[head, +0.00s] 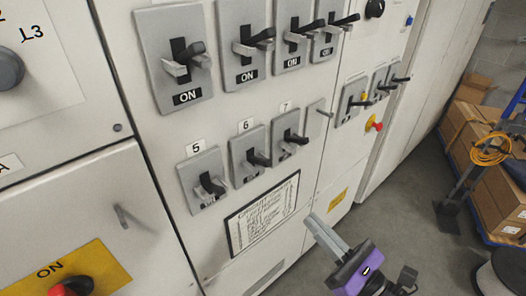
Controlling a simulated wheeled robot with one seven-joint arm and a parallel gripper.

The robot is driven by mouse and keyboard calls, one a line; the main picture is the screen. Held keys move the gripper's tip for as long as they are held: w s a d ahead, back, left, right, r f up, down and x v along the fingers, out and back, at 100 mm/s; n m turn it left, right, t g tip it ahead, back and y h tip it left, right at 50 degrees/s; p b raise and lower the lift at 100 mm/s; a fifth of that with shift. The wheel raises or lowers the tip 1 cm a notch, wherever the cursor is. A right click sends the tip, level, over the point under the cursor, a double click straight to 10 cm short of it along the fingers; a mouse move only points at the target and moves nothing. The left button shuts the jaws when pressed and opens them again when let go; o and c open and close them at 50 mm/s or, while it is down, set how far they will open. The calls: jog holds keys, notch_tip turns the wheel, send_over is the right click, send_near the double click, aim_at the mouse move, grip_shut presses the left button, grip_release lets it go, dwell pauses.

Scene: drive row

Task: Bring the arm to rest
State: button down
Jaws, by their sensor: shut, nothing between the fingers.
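My gripper (318,226) is at the lower middle of the head view, with a purple body and grey fingers. Its fingers are shut with nothing between them. They point up and left toward the cabinet front, just right of the framed list (262,213). I cannot tell how far they are from the panel. The white cabinet (240,110) carries an upper row of switches marked ON and a lower row of switches numbered 5 (207,183), 6 (253,156) and 7 (289,136).
Switch levers stick out from the cabinet, with smaller ones (378,87) further right. A red knob (375,125) is on the right-hand panel. Cardboard boxes (478,150) and an orange coiled cable (490,150) are at the right.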

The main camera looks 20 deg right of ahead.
jog(key=s+d+r+m+t+h, duration=0.15)
jog(key=s+m+h, duration=0.4)
jog(key=m, duration=1.55)
jog(key=s+a+f+m+g, duration=0.2)
jog(key=s+f+m+g, duration=0.1)
jog(key=s+m, duration=0.6)
jog(key=s+a+f+m+g+h, duration=0.1)
jog(key=s+a+f+m+g, duration=0.2)
jog(key=s+m, duration=0.6)
jog(key=shift+s+a+f+m+g, duration=0.15)
jog(key=shift+s+f+m+g, duration=0.25)
jog(key=shift+f, duration=0.35)
